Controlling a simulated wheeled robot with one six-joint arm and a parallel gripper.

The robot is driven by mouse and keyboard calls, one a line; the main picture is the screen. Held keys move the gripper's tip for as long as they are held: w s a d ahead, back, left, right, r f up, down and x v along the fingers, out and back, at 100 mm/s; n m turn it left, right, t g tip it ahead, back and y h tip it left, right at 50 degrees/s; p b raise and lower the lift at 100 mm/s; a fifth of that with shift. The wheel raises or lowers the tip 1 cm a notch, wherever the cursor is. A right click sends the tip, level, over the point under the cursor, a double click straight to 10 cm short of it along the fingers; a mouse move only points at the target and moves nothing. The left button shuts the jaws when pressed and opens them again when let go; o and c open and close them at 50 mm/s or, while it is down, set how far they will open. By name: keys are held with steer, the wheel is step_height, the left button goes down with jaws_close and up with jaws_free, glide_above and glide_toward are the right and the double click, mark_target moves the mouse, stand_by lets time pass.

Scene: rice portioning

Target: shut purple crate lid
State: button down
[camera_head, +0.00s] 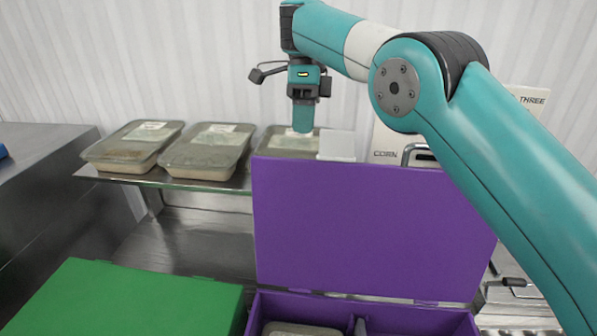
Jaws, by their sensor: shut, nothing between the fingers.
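The purple crate (257,322) is at the bottom middle of the head view. Its lid (370,230) stands upright at the crate's back edge, so the crate is open. Part of a container shows inside the crate; the rest of the inside is cut off by the frame. My gripper (302,130) points down above the upper left part of the lid, and looks to be behind its top edge. It is shut with nothing in it. I cannot tell whether it touches the lid.
Lidded trays (205,152) stand on a metal shelf (160,181) behind. A green crate lid (125,300) lies flat at the lower left. A white sign (392,150) stands behind my arm. A metal counter (40,195) is at the far left.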

steer(key=b+x, duration=0.1)
steer(key=x, duration=0.3)
steer(key=shift+s+a+f+b, duration=0.15)
steer(key=shift+s+f+b, duration=0.15)
steer(key=shift+b, duration=0.1)
steer(key=s, duration=0.1)
steer(key=s+r, duration=0.1)
steer(key=s, duration=0.1)
steer(key=shift+s+a, duration=0.25)
steer(key=shift+a, duration=0.1)
